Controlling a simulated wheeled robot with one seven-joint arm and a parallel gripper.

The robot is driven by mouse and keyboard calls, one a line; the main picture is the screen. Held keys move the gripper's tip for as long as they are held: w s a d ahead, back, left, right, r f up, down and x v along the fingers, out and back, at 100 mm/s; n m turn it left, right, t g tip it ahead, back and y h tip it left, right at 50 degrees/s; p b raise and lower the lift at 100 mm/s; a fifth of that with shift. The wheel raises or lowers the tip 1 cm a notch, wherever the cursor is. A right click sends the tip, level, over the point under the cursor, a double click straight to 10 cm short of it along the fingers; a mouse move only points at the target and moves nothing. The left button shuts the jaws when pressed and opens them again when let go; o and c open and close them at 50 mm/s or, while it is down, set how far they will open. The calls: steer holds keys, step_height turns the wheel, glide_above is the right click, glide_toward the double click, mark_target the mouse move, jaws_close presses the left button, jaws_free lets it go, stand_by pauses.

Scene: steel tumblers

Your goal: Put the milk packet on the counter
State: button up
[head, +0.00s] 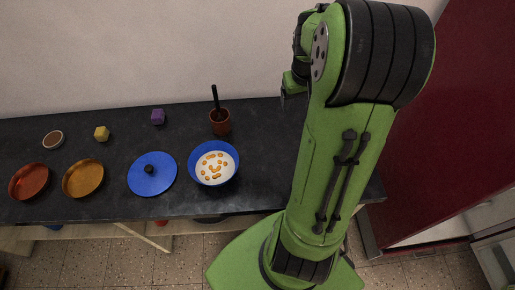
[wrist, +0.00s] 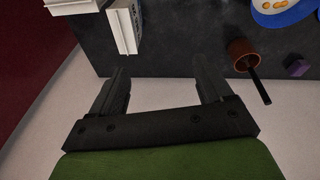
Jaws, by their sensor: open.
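A white carton with a printed side (wrist: 125,26), which looks like the milk packet, shows at the top of the wrist view. It appears over the dark counter (wrist: 185,40), close to its end; I cannot tell for sure that it rests on the surface. My gripper (wrist: 162,84) is open, with nothing between its fingers. The carton is apart from the fingers, beyond the left one. In the head view the counter (head: 265,185) runs along the wall, and my green arm covers its right end. The carton does not show there.
On the counter are a blue bowl (head: 228,176), a blue lid (head: 140,185), a brown cup with a dark handle (head: 220,128), a purple block (head: 158,117), a yellow block (head: 101,134) and two shallow dishes (head: 83,178). A dark red cabinet (head: 450,130) stands at the right.

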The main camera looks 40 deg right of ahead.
steer(key=s+a+r+n+t, duration=0.1)
steer(key=a+r, duration=0.3)
steer(key=a, duration=0.3)
steer(key=s+a+r+n+t, duration=0.1)
steer(key=a+r, duration=0.2)
steer(key=a, duration=0.4)
steer(key=s+a+r+n+t+y, duration=0.1)
steer(key=s+a+r+n+t, duration=0.1)
steer(key=s+a, duration=0.7)
steer(key=shift+s+a+y, duration=0.35)
steer(key=shift+a+y, duration=0.05)
steer(key=shift+a, duration=0.4)
steer(key=shift+s+d+r, duration=0.1)
steer(key=shift+d, duration=0.05)
